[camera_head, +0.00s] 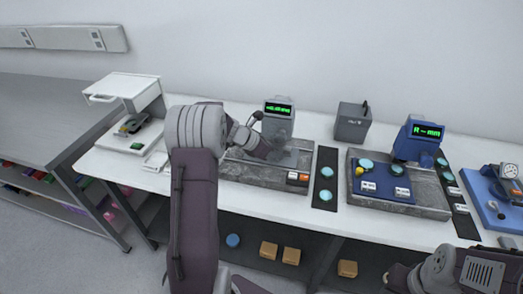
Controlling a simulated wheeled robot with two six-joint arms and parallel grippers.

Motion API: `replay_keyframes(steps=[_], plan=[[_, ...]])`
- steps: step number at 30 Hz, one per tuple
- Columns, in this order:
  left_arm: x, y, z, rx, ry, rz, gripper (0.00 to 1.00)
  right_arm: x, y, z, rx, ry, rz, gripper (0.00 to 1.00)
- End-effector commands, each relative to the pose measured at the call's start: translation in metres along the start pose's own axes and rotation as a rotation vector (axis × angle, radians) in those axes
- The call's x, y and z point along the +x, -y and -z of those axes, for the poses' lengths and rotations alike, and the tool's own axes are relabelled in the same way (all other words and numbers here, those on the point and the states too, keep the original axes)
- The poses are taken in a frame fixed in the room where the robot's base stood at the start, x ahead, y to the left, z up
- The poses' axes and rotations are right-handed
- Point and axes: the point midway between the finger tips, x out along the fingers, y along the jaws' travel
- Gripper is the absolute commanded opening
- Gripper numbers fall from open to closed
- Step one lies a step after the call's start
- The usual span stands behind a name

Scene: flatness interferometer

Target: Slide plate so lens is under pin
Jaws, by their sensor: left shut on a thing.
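My left gripper (274,148) reaches over the granite base (235,171) of the grey instrument with a green display (278,109). It is shut on a small grey piece, perhaps part of a plate; the fingers and my arm hide most of it. I cannot make out a lens or pin there. A blue plate (376,191) with several teal round lenses lies on another granite base (430,197), in front of a blue instrument (419,137) with a display. Its pin is too small to tell. My right arm shows at the lower right; its fingers are out of view.
A black strip (325,193) with teal discs lies between the two granite bases. A grey box (352,122) stands behind. A white device (130,95) is at left, a blue dial gauge stand (496,192) at right. The table's front edge runs below.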

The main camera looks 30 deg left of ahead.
Motion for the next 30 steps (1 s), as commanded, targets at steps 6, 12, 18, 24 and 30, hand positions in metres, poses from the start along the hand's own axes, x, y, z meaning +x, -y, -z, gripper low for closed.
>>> replay_keyframes(steps=[6,12,18,24,30], plan=[[0.005,0.007,-0.009,0.002,0.005,-0.007,0.0,0.0,0.0,0.0,0.0,0.0,0.0,0.36],[0.004,0.007,-0.009,0.002,0.006,-0.007,0.0,0.0,0.0,0.0,0.0,0.0,0.0,0.36],[0.005,0.007,-0.008,0.001,0.004,-0.005,0.43,0.0,0.0,0.0,0.0,0.0,0.0,0.36],[0.003,0.007,-0.007,0.001,0.002,-0.004,0.43,0.0,0.0,0.0,0.0,0.0,0.0,0.36],[-0.034,0.007,-0.009,0.001,0.004,-0.008,0.43,-0.004,0.0,0.0,0.0,0.0,0.0,0.36]])
